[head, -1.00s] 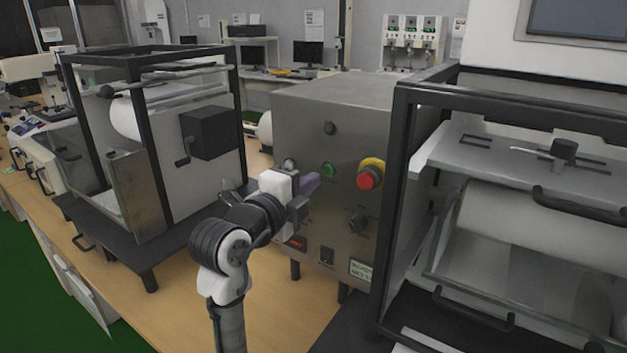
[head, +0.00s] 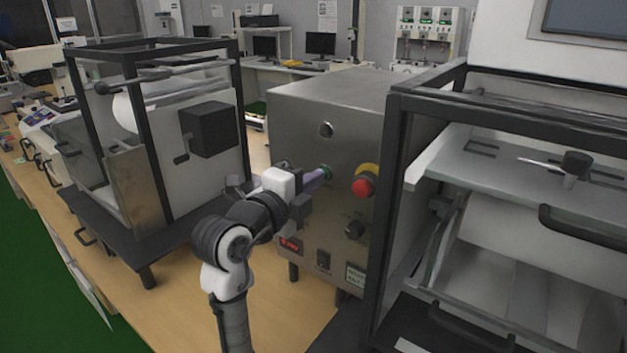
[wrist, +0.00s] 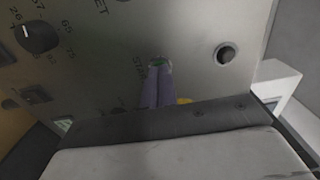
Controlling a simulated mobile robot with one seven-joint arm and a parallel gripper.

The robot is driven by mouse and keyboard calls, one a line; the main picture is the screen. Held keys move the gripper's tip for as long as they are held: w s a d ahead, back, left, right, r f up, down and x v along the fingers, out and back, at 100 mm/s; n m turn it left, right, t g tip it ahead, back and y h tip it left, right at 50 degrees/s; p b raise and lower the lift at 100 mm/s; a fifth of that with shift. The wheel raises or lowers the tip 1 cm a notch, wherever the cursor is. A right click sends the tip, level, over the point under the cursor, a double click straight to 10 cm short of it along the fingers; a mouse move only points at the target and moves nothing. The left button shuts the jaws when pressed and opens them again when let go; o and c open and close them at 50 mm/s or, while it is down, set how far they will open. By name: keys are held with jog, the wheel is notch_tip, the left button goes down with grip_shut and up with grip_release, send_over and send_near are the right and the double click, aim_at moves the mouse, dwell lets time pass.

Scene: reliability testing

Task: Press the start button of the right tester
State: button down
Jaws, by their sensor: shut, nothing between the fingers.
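The steel control box (head: 300,118) stands between two black-framed machines. Its front carries a green button (head: 327,171), next to a red emergency knob (head: 363,186) with a yellow collar. My gripper (head: 319,177) is shut and empty, with its purple fingers pointing at the green button.
The right black-framed machine (head: 392,200) stands close beside the box. The left framed machine (head: 120,150) is behind and left of my arm. A dark knob (head: 354,229), a red display (head: 290,245) and a switch (head: 323,260) sit lower on the panel. The wooden bench (head: 255,315) is bare below.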

jog(key=shift+b+x, duration=0.8)
jog(key=shift+b, duration=0.15)
jog(key=shift+d+r, duration=0.1)
jog(key=shift+d, duration=0.05)
